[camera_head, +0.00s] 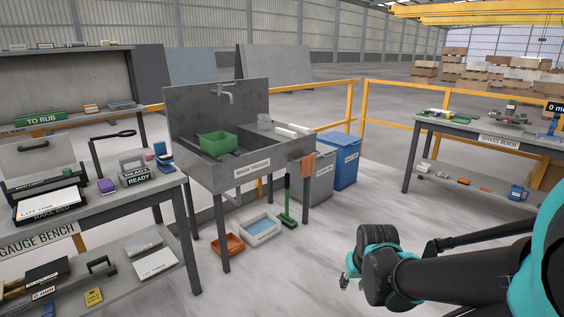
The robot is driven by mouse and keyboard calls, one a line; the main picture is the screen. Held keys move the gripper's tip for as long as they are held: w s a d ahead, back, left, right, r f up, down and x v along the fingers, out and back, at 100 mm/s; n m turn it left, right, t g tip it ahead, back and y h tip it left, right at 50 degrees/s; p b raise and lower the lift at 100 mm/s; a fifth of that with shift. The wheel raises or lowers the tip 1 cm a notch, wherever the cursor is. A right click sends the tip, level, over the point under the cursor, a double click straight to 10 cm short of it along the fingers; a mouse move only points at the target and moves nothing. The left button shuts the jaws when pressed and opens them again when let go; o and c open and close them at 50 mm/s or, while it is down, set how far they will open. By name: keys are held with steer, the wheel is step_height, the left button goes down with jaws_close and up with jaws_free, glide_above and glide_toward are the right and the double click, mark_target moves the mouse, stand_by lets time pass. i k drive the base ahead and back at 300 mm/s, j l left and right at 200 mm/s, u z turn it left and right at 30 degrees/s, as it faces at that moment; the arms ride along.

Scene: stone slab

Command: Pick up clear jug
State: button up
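I cannot make out a clear jug for certain. A small pale, greyish vessel (265,121) stands at the back of the wash station sink (240,172), too small to identify. My gripper (346,282) is at the lower right, held out over open floor, well apart from the sink and the benches. Its fingers are small and partly hidden by my wrist, so their opening is unclear. I see nothing held in it.
A green crate (217,143) sits in the sink. The gauge bench (172,183) is cluttered at left. Grey (313,178) and blue (341,160) bins stand right of the sink. A service bench (468,129) is at right.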

mark_target(264, 121)
steer(key=i, duration=2.65)
